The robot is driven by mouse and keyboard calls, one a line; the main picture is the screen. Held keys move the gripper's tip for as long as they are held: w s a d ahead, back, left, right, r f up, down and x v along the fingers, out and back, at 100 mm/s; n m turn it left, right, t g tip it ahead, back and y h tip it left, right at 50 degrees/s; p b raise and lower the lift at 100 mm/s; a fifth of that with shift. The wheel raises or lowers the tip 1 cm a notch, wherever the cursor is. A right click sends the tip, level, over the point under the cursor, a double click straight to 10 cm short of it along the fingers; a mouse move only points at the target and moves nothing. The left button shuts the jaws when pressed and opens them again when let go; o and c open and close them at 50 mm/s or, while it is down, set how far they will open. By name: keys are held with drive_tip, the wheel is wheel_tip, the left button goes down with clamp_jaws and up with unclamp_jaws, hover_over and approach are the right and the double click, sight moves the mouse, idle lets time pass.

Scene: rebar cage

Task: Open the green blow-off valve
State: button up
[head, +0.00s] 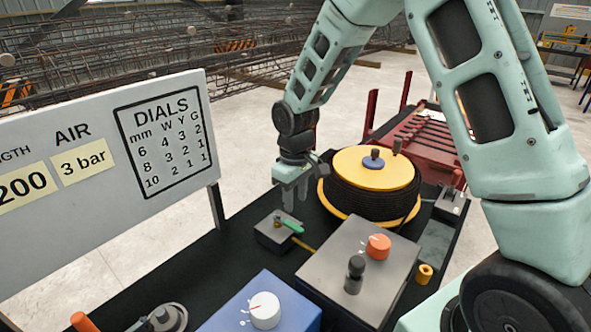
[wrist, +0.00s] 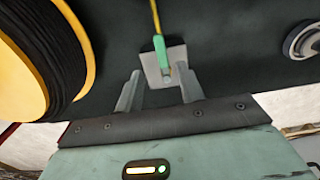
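The green blow-off valve handle (head: 292,225) sits on a small grey block (head: 271,238) on the black bench, left of the yellow reel. In the wrist view the green handle (wrist: 160,46) lies on the grey block (wrist: 150,68), in line with a thin yellow hose leading away from it. My gripper (head: 290,197) points down above the block, apart from the handle. In the wrist view my gripper (wrist: 158,86) has its two fingers spread, with a gap between them and nothing held. The handle's lower end lies near this gap.
A yellow reel (head: 372,168) wound with black stands close right of my gripper. A grey box with an orange knob (head: 379,246) and a black lever (head: 355,272) is in front. A blue box with a white dial (head: 265,311) stands nearer. A white sign board (head: 100,150) rises at left.

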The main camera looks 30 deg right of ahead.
wheel_tip(320, 180, up, 9)
drive_tip(key=b, duration=0.1)
drive_tip(key=shift+r, duration=0.2)
idle(0.4)
drive_tip(key=s+a+r+n, duration=0.1)
drive_tip(key=s+a+n, duration=0.1)
drive_tip(key=s+a, duration=1.1)
drive_tip(key=s+a+f+n, duration=0.1)
drive_tip(key=s, duration=1.3)
drive_tip(key=shift+s+f+y, duration=0.15)
drive_tip(key=shift+s+y, duration=0.15)
drive_tip(key=shift+s, duration=0.05)
drive_tip(key=shift+a, duration=0.1)
